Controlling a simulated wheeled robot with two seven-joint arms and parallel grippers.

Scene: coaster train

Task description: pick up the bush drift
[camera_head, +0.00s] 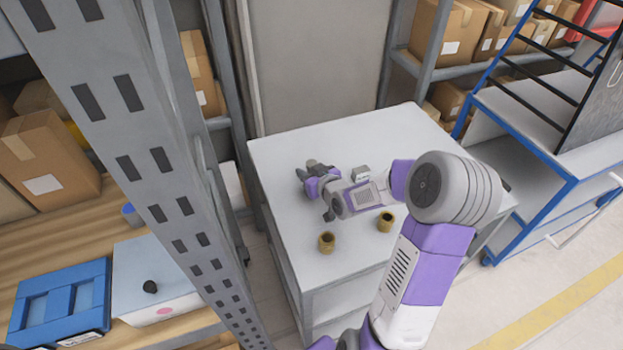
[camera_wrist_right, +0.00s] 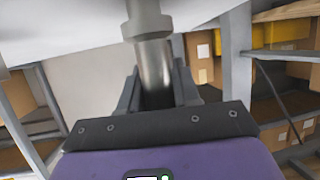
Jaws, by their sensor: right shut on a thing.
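The bush drift (camera_wrist_right: 155,66) is a grey metal stepped rod with a wider collar, seen in the right wrist view between the fingers of my right gripper (camera_wrist_right: 158,88). The gripper is shut on it. In the head view my right gripper (camera_head: 310,174) is over the back left part of the white table (camera_head: 290,237), and a grey end of the drift (camera_head: 312,163) shows beside the fingers. I cannot tell whether the drift touches the table. My left gripper is not in view.
Two brass-coloured bushes (camera_head: 327,242) (camera_head: 385,222) stand on the table's front part. A small grey block (camera_head: 361,173) sits just behind my right forearm. A grey shelf post (camera_head: 150,130) rises left of the table, and a blue-framed cart (camera_head: 540,140) stands right. The table's back right is clear.

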